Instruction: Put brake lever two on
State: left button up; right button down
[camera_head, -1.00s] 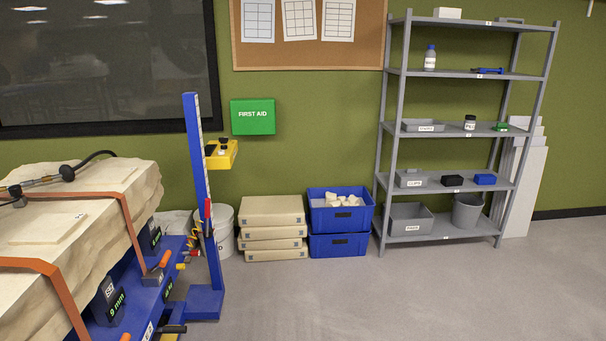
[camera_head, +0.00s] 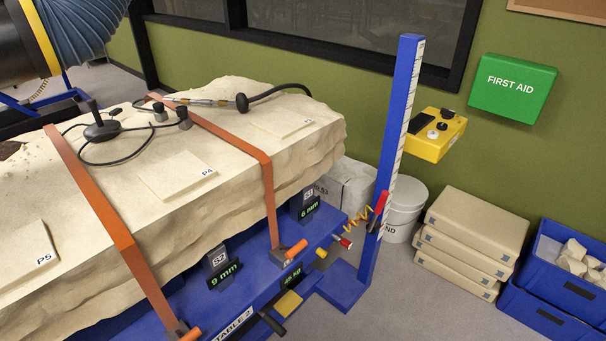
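The blue table frame (camera_head: 240,282) marked "TABLE 2" carries a large pale stone block (camera_head: 215,150). At its near right end are a black-handled lever (camera_head: 272,324), a yellow part (camera_head: 288,304) and a small red-ended part (camera_head: 342,242). Orange handles (camera_head: 295,249) sit at the lower ends of the straps. No label reading brake lever two can be made out, so I cannot tell which part it is. Neither of my grippers is in view.
A blue upright post (camera_head: 398,145) with a scale stands at the table's right end, with a yellow control box (camera_head: 436,134). A white bucket (camera_head: 404,212), stacked slabs (camera_head: 470,243) and blue crates (camera_head: 550,285) stand by the wall. Grey floor (camera_head: 420,310) is clear at lower right.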

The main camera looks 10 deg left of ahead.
aim_at(378, 211)
jog(key=i+l+u, duration=0.75)
